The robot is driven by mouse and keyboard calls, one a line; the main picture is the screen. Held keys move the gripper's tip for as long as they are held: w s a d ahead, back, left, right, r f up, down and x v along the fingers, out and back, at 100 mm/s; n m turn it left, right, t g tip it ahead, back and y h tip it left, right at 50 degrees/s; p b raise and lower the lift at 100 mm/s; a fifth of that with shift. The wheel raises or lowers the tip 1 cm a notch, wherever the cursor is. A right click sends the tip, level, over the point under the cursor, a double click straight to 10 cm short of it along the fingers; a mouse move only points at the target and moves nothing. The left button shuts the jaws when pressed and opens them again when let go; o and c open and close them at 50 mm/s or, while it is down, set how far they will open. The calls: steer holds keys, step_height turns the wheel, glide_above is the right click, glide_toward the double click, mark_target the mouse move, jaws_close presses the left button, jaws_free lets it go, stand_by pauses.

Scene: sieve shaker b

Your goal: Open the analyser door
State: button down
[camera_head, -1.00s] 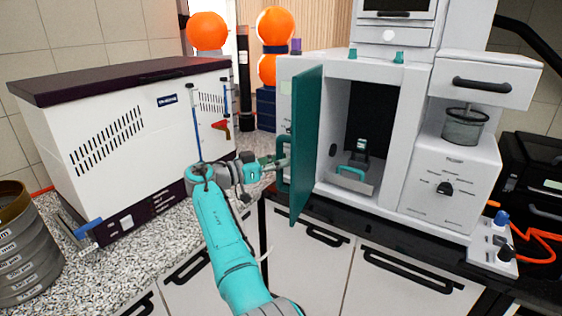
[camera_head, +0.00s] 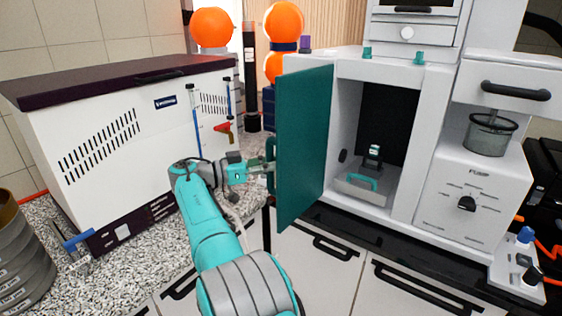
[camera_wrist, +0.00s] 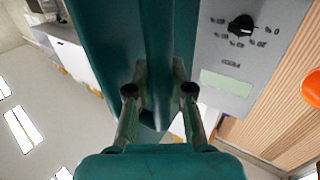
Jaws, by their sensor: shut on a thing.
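The analyser (camera_head: 405,190) is a white cabinet with an open dark chamber. Its teal door (camera_head: 304,145) is swung out on the left side of the chamber, standing well open. My gripper (camera_head: 268,168) is shut on the door's handle (camera_head: 271,155) at the door's left edge. In the wrist view my two fingers (camera_wrist: 159,92) close around the handle against the teal door (camera_wrist: 105,40); the grasped part is mostly hidden between them. Inside the chamber sits a small holder with a teal handle (camera_head: 362,181).
A white machine with a dark lid (camera_head: 120,140) stands on the speckled counter at left. Stacked sieves (camera_head: 22,265) are at the lower left. Orange spheres (camera_head: 212,27) stand behind. A small box with knobs (camera_head: 520,265) and an orange cable are at right. Floor cabinets lie below.

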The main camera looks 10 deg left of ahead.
steer(key=shift+s+a+f, duration=0.1)
steer(key=shift+f, duration=0.05)
stand_by(0.4)
steer(key=c, duration=1)
jaws_free()
steer(key=shift+a, duration=0.1)
steer(key=shift+r, duration=0.2)
